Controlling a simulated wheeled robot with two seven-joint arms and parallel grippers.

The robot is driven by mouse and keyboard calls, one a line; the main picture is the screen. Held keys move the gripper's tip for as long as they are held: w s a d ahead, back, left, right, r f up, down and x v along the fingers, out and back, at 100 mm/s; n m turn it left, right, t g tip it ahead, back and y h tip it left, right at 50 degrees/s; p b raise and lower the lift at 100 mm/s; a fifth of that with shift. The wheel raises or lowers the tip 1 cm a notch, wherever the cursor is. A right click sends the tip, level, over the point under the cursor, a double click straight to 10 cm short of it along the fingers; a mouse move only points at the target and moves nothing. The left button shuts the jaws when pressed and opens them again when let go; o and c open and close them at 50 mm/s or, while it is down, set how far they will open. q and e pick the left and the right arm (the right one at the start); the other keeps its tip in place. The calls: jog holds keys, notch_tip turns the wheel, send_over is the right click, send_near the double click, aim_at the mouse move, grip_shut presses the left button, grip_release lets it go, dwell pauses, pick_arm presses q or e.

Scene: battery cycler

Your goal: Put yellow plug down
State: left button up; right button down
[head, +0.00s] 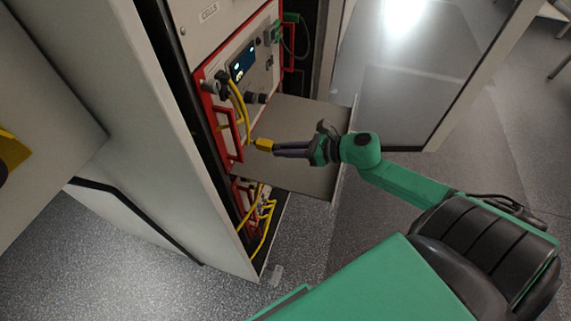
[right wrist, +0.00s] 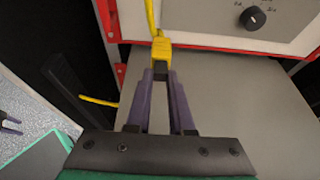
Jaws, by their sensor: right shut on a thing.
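The yellow plug (head: 264,145) has a yellow cable rising from it toward the red-framed instrument panel. My right gripper (head: 276,149) is shut on the plug and holds it over the grey shelf (head: 300,115) below the panel. In the right wrist view the plug (right wrist: 161,50) sits between the tips of the purple fingers (right wrist: 160,76), near the shelf's edge by the red frame. I cannot tell whether the plug touches the shelf. My left gripper is not in the head view.
The red-framed panel (head: 243,66) has a small screen, knobs and yellow cables. Below the shelf, more yellow cables (head: 268,215) hang in the cabinet. A cabinet door (head: 125,140) stands at the left, and a glass door (head: 420,65) at the right. The shelf is bare.

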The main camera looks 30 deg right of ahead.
aim_at(285, 169)
notch_tip(285, 169, down, 5)
jog(key=shift+r+b, duration=0.1)
jog(key=shift+b, duration=0.3)
jog(key=shift+f, duration=0.45)
jog(key=shift+f+b, duration=0.55)
jog(key=shift+b, duration=0.05)
jog(key=shift+f, duration=0.1)
jog(key=c, duration=0.8)
grip_release()
